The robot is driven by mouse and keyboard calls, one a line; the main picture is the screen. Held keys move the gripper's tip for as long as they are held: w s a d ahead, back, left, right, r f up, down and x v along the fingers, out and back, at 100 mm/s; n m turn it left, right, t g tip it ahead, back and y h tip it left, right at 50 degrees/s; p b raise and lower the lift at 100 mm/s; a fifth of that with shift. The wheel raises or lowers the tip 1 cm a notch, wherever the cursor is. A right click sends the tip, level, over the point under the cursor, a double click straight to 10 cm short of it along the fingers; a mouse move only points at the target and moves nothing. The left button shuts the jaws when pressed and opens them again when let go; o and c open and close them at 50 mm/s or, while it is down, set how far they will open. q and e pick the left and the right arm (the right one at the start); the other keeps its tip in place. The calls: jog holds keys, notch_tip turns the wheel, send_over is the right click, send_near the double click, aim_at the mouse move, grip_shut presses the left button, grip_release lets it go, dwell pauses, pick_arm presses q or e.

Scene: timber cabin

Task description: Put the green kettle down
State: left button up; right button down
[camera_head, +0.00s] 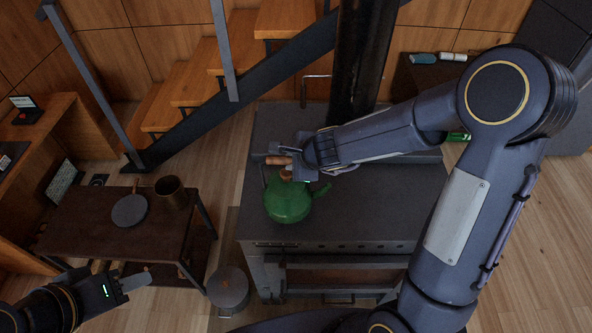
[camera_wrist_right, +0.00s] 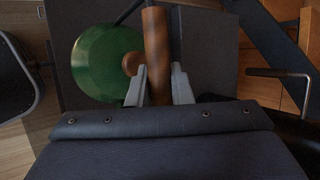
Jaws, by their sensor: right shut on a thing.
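The green kettle (camera_head: 288,203) is at the left part of the dark stove top (camera_head: 370,215), its spout pointing right. I cannot tell whether its base touches the stove. My right gripper (camera_head: 287,168) is shut on the kettle's wooden handle. In the right wrist view the brown handle (camera_wrist_right: 156,50) stands between the two fingers (camera_wrist_right: 159,88), with the green kettle body (camera_wrist_right: 100,62) to the left. My left gripper (camera_head: 128,284) is at the lower left, away from the kettle; its fingers are too unclear to judge.
A lidded grey pot (camera_head: 228,288) stands on the floor left of the stove. A black flue (camera_head: 362,60) rises behind. The stove's right side is clear.

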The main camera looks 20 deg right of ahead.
jog(key=shift+w+d+f+b, duration=0.1)
jog(key=shift+d+f+b, duration=0.1)
jog(key=shift+f+b, duration=0.75)
jog(key=shift+w+d+f+b, duration=0.1)
jog(key=shift+d+f+b, duration=0.05)
jog(key=shift+f+b, duration=0.7)
jog(key=shift+s+f, duration=0.1)
jog(key=shift+f, duration=0.05)
jog(key=shift+f, duration=0.15)
jog(key=c, duration=1.3)
grip_release()
